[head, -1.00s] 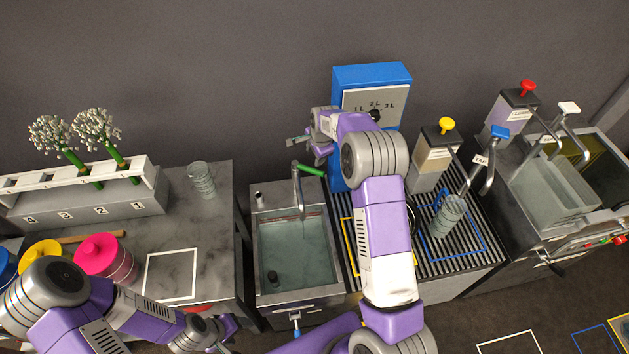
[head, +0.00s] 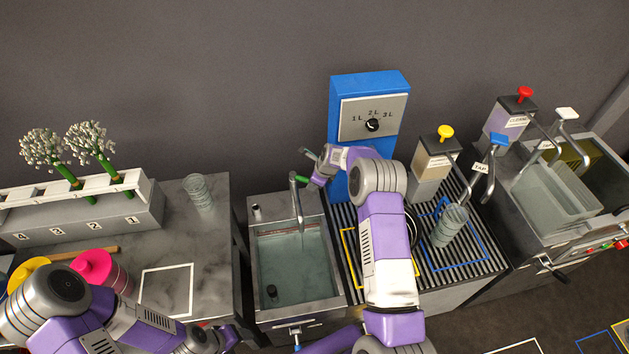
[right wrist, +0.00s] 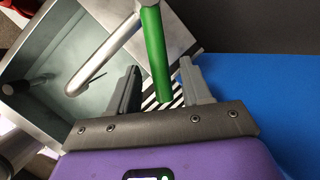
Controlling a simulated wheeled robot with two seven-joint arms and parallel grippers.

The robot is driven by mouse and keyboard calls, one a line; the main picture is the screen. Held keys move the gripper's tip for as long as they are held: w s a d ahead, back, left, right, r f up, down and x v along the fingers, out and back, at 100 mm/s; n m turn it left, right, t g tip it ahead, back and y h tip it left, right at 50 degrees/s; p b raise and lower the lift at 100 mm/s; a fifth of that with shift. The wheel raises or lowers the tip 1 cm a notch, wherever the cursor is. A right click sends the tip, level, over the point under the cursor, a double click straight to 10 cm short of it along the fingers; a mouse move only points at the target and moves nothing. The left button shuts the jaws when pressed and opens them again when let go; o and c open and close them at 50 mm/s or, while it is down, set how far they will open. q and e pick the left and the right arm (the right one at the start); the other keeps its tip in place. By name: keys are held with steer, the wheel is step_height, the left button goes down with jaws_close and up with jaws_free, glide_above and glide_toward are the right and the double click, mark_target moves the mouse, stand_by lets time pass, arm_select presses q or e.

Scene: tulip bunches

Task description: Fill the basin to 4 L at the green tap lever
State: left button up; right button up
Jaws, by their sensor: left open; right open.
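The basin (head: 255,265) is a steel sink with clear water and a dark round plug inside; I cannot read its level. The curved tap (head: 296,205) stands at its back edge, with the green tap lever (head: 303,180) pointing right. My right gripper (head: 311,167) is at the lever. In the right wrist view the green lever (right wrist: 153,50) lies between the open fingers of my right gripper (right wrist: 160,85), with visible gaps on both sides. My left gripper (head: 226,340) is low in the head view, in front of the left table, open and partly cut off.
A blue box with a dial (head: 372,125) stands behind my right arm. A striped drain grate (head: 470,262) with a ribbed glass (head: 450,226) lies to the right. The left table (head: 215,250) holds a flower rack (head: 90,218), another glass (head: 199,192) and a pink canister (head: 92,268).

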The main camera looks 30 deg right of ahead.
steer(key=shift+f, duration=0.1)
jaws_close()
steer(key=shift+w, duration=0.1)
stand_by(0.3)
steer(key=shift+w+d+f+n+b, duration=0.2)
steer(key=shift+d+n+b, duration=0.25)
steer(key=shift+b, duration=0.35)
steer(key=shift+w+r+n+y, duration=0.1)
steer(key=shift+r+n+y, duration=0.05)
steer(key=shift+n+y, duration=0.15)
jaws_free()
